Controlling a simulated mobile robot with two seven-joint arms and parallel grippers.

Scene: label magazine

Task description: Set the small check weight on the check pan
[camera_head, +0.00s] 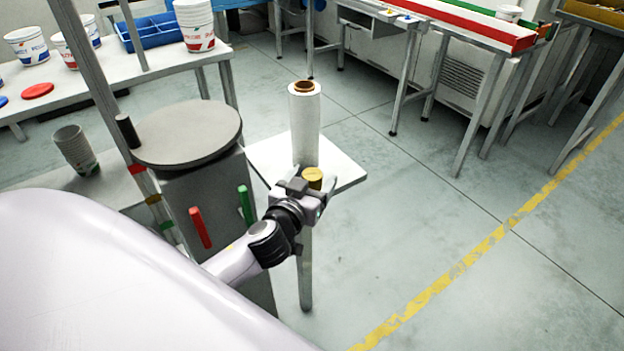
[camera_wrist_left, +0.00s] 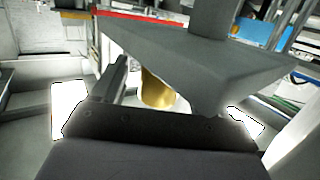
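The small check weight (camera_head: 313,176) is a short brass-coloured cylinder. My left gripper (camera_head: 308,190) is at it, with fingers on both sides, by the small white side table. The weight also shows in the left wrist view (camera_wrist_left: 158,92), partly hidden, beside one finger (camera_wrist_left: 115,78). Whether the fingers press on it, and whether it rests on the table, I cannot tell. The likely check pan (camera_head: 188,134) is a round grey plate on a grey pedestal, left of the gripper. Its top is bare. My right gripper is not in view.
A tall wrapped roll (camera_head: 304,125) stands on the side table (camera_head: 346,172) just behind the weight. A dark upright peg (camera_head: 128,131) is at the pan's left edge. Red (camera_head: 200,228) and green (camera_head: 246,204) handles are on the pedestal. Stacked cups (camera_head: 75,150) stand at left.

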